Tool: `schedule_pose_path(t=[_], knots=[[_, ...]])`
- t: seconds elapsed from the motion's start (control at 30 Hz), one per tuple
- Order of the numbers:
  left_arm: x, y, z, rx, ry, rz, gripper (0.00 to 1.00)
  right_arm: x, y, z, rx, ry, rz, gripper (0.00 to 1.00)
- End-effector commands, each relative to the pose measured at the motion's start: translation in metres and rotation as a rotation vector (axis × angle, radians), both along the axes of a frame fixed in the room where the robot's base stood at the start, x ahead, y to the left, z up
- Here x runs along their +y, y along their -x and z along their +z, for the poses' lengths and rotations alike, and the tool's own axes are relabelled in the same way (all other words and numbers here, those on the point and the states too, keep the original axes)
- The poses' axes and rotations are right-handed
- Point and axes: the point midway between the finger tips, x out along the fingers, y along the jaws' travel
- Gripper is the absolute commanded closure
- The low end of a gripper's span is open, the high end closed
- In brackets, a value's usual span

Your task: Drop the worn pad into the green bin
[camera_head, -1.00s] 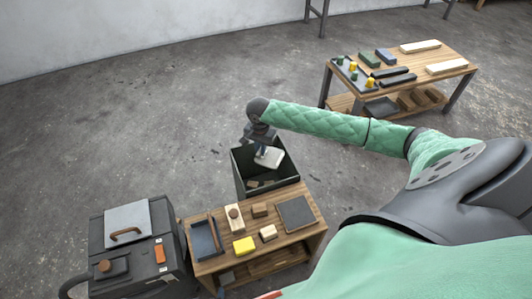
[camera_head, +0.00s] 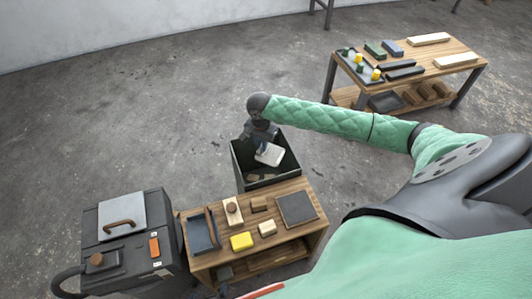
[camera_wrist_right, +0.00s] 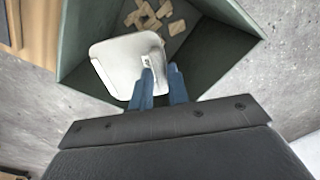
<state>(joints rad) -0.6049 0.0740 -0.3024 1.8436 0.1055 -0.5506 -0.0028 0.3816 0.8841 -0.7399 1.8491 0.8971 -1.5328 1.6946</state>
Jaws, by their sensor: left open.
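The worn pad (camera_head: 269,154) is a pale, flat, rounded square. In the right wrist view it (camera_wrist_right: 115,65) looks large and close, with one edge at the fingers. My right gripper (camera_head: 262,145) is over the green bin. Its two blue fingers (camera_wrist_right: 161,75) appear shut on the pad's edge, partly hiding the grip. The dark green bin (camera_head: 284,172) stands open behind the near table, and the pad is inside its opening as seen from the head. My left gripper (camera_head: 221,291) barely shows at the bottom edge, apart from the pad.
Small wooden pieces (camera_wrist_right: 152,15) lie on the bin floor. The near table (camera_head: 284,237) bears a dark tray, a yellow block and wooden blocks. A dark machine (camera_head: 148,240) stands at its left. Another table (camera_head: 440,65) stands at the back right. Open floor lies left of the bin.

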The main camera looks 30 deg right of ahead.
Motion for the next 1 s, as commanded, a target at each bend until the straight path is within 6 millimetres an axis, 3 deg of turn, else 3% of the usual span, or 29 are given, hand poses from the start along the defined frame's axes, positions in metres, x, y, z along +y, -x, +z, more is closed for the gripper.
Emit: schedule_pose_path(t=[0.03,0.1,0.47,0.8,1.0], knots=[[0.000,0.000,0.000,0.000,0.000,0.000,0.00,0.000,0.000,0.000,0.000,0.000,0.000,0.73],[0.000,0.000,0.000,0.001,0.000,0.000,0.00,0.000,0.000,0.000,0.000,0.000,0.000,0.63],[0.000,0.000,0.001,0.001,0.000,0.000,0.00,0.000,0.000,0.006,0.000,0.000,0.000,0.63],[0.001,-0.002,0.006,0.001,-0.002,0.000,0.00,0.000,0.000,0.054,-0.001,-0.001,0.001,0.63],[0.001,-0.002,0.008,0.002,-0.002,-0.001,0.00,0.000,0.000,0.074,0.000,0.000,0.000,0.63]])
